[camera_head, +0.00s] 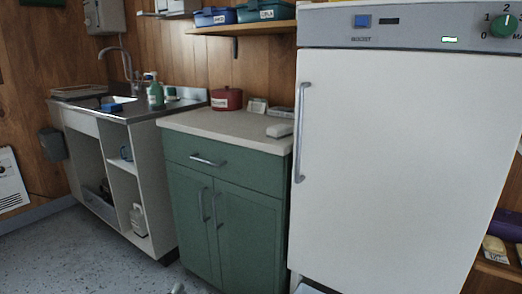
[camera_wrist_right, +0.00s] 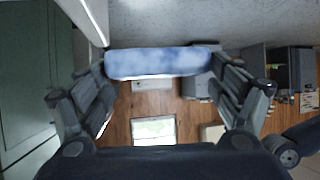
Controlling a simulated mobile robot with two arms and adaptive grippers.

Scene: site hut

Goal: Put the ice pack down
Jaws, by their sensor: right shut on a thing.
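My right gripper (camera_wrist_right: 160,75) is shut on a pale blue, mottled ice pack (camera_wrist_right: 158,62) in the right wrist view. The pack lies across between the two fingers, and its ends are partly hidden by them. Neither the pack nor the right gripper can be clearly made out in the head view.
A green cabinet (camera_head: 240,216) with a pale worktop (camera_head: 215,124) stands between the sink unit (camera_head: 135,117) and a closed white fridge (camera_head: 395,150). A red pot (camera_head: 227,99) and a white block (camera_head: 279,130) are on the worktop. Its front left is clear.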

